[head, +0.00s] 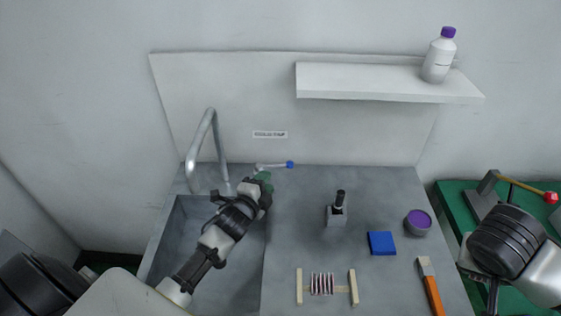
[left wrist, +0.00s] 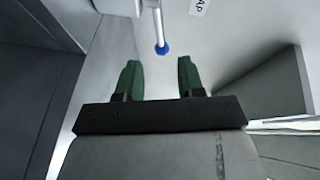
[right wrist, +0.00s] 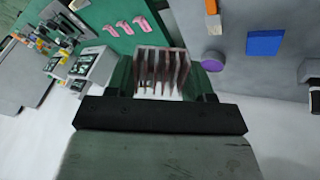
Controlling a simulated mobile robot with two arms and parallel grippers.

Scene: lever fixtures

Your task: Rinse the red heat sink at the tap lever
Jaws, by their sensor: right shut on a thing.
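The tap lever (head: 272,165) is a pale bar with a blue knob (head: 290,165), below a small label behind the sink (head: 165,235). A curved metal tap (head: 203,140) rises at the sink's back. My left gripper (head: 265,182) is just in front of the lever; its green fingers (left wrist: 160,78) are apart and empty, with the blue knob (left wrist: 162,49) beyond them. In the right wrist view my right gripper (right wrist: 160,80) is shut on the red heat sink (right wrist: 163,68), with its reddish fins pointing outward. Its fingertips are hidden in the head view.
The counter bears a finned striped piece (head: 322,284) between wooden bars, a black-handled switch (head: 338,209), a blue block (head: 381,243), a purple-topped pot (head: 418,222) and an orange-handled brush (head: 430,287). A shelf (head: 390,84) holds a white bottle (head: 438,58). A red-knobbed lever (head: 527,188) stands right.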

